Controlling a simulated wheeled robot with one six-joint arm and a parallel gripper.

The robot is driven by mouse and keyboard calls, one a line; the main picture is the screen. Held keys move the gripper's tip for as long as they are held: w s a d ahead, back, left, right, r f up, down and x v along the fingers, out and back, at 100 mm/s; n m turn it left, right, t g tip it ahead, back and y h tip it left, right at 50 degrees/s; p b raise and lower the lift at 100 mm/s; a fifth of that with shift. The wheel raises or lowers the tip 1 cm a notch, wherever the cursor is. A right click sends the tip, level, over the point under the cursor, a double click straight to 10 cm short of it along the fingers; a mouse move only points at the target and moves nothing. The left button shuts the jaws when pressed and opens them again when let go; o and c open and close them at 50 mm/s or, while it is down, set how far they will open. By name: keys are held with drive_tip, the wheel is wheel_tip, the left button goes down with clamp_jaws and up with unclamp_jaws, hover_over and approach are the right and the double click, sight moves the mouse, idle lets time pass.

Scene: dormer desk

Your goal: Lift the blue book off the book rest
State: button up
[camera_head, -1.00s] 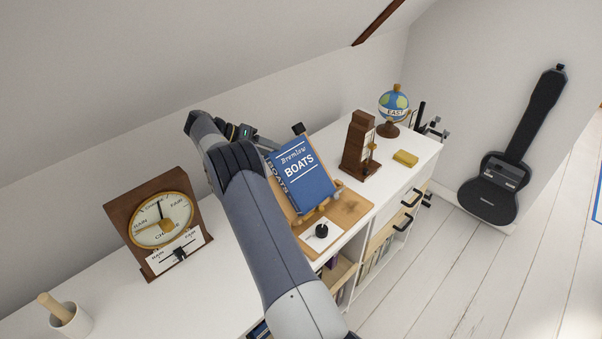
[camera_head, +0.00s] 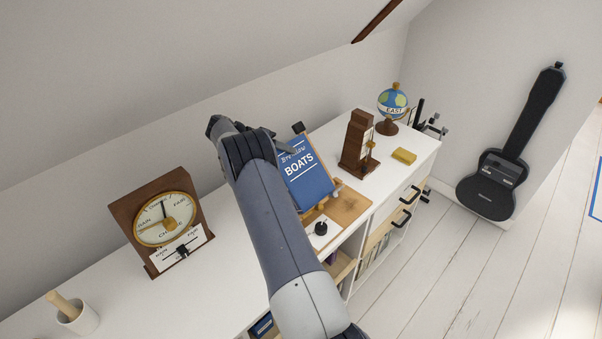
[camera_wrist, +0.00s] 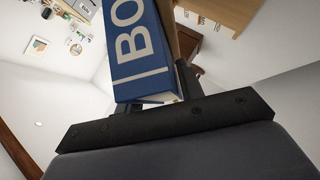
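The blue book (camera_head: 306,182), with "BOATS" in white on its cover, leans tilted on the wooden book rest (camera_head: 342,187). My gripper (camera_head: 286,145) is at the book's upper left edge, and a dark part of it covers some of the cover's upper text. One dark finger (camera_wrist: 186,80) stands beside the book there. The other finger is mostly hidden behind the book, so I cannot tell whether the fingers press on it.
A wooden dial instrument (camera_head: 164,220) and a white mortar (camera_head: 78,318) stand on the left. A brown wooden tower-like device (camera_head: 357,145), a yellow block (camera_head: 404,156) and a globe (camera_head: 393,102) stand right of the rest. A black knob on a white card (camera_head: 320,229) lies in front. The sloped wall is close behind.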

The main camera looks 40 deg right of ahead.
clamp_jaws()
drive_tip(key=shift+r, duration=0.1)
idle(0.9)
